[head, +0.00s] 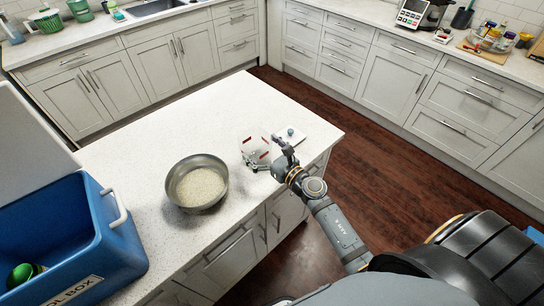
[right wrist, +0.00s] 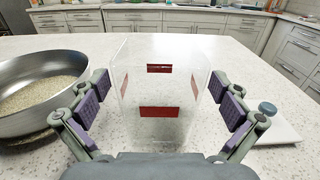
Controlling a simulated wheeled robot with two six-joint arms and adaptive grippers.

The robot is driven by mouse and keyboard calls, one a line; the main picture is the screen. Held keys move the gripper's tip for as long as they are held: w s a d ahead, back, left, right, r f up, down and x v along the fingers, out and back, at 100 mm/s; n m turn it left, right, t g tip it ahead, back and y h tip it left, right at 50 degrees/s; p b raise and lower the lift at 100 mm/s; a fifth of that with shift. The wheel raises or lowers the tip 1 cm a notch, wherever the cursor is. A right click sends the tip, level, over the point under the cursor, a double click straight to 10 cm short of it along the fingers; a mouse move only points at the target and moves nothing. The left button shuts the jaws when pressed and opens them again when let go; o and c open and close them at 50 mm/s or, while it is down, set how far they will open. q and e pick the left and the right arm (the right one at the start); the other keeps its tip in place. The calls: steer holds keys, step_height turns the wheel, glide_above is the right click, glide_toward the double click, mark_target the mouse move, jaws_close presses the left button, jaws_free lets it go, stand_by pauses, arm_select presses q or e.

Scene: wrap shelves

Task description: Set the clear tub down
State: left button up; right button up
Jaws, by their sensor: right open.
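The clear tub (head: 257,153) stands upright on the white island top, a see-through box with red patches on its sides. In the right wrist view the tub (right wrist: 160,90) sits between the two fingers of my right gripper (right wrist: 160,110). The fingers are spread, with a visible gap on each side of the tub. In the head view my right gripper (head: 274,156) is at the tub, coming from the lower right and partly covering it. My left gripper is not in view.
A metal bowl of grain (head: 197,184) stands left of the tub. A white board with a blue-grey knob (head: 291,135) lies just right of it. An open blue cool box (head: 85,240) is at the left. The island's far part (head: 235,100) is clear.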

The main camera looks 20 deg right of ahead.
steer(key=b+v, duration=0.1)
steer(key=v, duration=0.1)
steer(key=b+v, duration=0.2)
steer(key=v, duration=0.1)
steer(key=b+v, duration=0.1)
steer(key=v, duration=0.2)
steer(key=shift+s+d+f, duration=0.15)
steer(key=shift+s+f, duration=0.1)
steer(key=shift+s+d+r+b, duration=0.2)
steer(key=shift+s+b, duration=0.25)
steer(key=shift+b, duration=0.4)
steer(key=shift+a, duration=0.1)
steer(key=shift+s+r, duration=0.15)
